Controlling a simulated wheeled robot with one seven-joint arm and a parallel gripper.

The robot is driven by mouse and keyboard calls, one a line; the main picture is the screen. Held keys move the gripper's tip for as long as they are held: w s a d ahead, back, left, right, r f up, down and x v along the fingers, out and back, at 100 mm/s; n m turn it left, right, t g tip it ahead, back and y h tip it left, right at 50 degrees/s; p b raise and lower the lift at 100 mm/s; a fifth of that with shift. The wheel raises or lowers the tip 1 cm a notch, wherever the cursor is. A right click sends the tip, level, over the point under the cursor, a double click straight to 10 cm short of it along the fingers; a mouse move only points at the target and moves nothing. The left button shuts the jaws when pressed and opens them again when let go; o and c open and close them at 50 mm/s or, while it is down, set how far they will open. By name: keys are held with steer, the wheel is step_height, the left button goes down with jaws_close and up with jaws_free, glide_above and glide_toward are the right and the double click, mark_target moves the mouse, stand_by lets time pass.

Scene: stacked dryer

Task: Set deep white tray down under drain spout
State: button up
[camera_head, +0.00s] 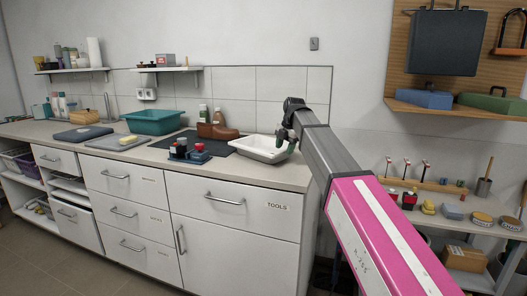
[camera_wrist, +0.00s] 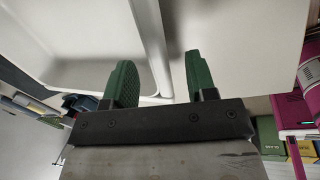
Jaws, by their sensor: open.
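The deep white tray (camera_head: 262,156) sits on the right end of the counter in the head view. My gripper (camera_head: 285,136) is at its right-hand side, with the jaws low by the rim. In the wrist view the two green fingers of my gripper (camera_wrist: 161,80) are spread apart. The white tray's rim (camera_wrist: 150,40) runs between them, with a gap to the right finger. Whether the left finger touches the tray wall, I cannot tell. I do not see a drain spout in either view.
A lower shelf with tools and tins (camera_head: 452,212) is at the right.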

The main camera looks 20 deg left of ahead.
mark_target(283, 151)
steer(key=x, duration=0.4)
steer(key=shift+a+f, duration=0.1)
jaws_close()
